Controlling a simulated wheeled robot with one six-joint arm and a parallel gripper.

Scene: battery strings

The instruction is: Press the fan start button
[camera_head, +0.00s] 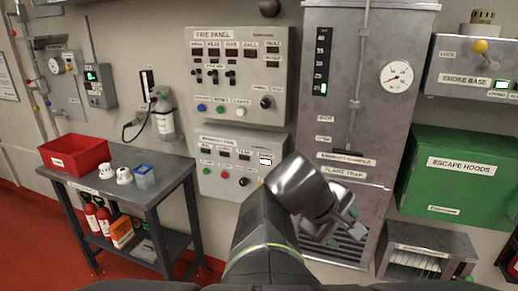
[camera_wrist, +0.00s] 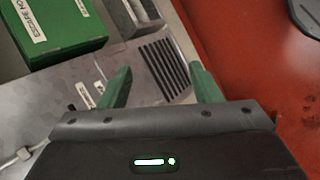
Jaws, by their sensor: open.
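A grey control box (camera_head: 215,187) hangs on the wall under the fire panel in the head view. Its lettering is too small to read surely. It has a green button (camera_head: 207,171), a red button (camera_head: 225,174) and a dark knob (camera_head: 243,182) along its lower part. I cannot tell for certain which one is the fan start button. My gripper (camera_head: 346,226) is to the right of this box and lower, in front of the tall grey cabinet. In the wrist view its two green fingers (camera_wrist: 160,78) are apart and empty. The control box is not in the wrist view.
The fire panel (camera_head: 239,105) is above the box. The tall cabinet (camera_head: 337,100) with a gauge stands behind my arm. A green escape hoods box (camera_head: 457,173) is at the right. A metal table (camera_head: 120,185) with a red bin (camera_head: 74,153) is at the left.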

